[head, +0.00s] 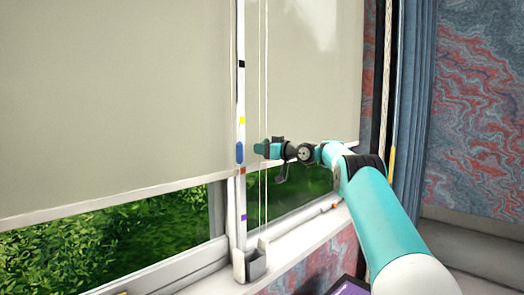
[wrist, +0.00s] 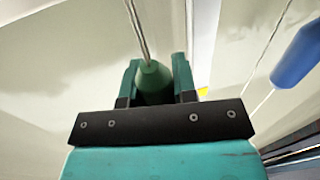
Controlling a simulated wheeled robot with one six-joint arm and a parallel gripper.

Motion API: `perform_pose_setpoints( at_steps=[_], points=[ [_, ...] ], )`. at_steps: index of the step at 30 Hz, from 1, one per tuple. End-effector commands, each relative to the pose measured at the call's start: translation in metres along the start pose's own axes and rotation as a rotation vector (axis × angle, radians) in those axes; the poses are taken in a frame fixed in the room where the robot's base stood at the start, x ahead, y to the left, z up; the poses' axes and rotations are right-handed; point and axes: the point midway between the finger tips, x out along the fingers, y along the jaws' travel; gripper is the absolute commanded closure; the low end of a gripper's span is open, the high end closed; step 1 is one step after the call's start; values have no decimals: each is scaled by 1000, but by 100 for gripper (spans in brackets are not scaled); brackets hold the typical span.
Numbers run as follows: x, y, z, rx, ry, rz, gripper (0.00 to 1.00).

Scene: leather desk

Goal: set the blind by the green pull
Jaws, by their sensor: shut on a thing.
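The green pull (wrist: 153,78) hangs on a thin cord and sits between the two fingers of my gripper (wrist: 156,72) in the wrist view. My gripper (head: 264,148) is shut on it in the head view, beside the window post, where the pull is mostly hidden by the fingers. A blue pull (head: 240,153) hangs just to the left, and it also shows at the right of the wrist view (wrist: 300,55). The large pale blind (head: 115,100) covers most of the left window, its lower edge sloping above greenery. A second pale blind (head: 315,80) covers the upper right window.
The post carries coloured marks, including black (head: 241,64), yellow (head: 241,120) and purple (head: 243,217). A grey holder (head: 250,262) stands at its foot on the white sill (head: 310,232). A thick rope (head: 387,70) and blue curtain (head: 417,100) hang at right.

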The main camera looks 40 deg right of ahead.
Motion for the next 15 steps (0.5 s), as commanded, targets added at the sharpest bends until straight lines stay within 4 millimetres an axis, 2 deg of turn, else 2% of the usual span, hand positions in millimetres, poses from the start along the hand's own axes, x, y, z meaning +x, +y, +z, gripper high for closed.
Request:
perform_pose_setpoints(
  at_steps=[1, 2, 3, 5, 15],
  points=[
    [0, 0, -1, -1, 3, 1, 100],
    [0, 0, -1, -1, 3, 1, 69],
    [0, 0, 0, -1, 2, 1, 60],
    [0, 0, 0, -1, 2, 1, 48],
    [-4, 0, 2, -1, 1, 0, 48]
  ],
)
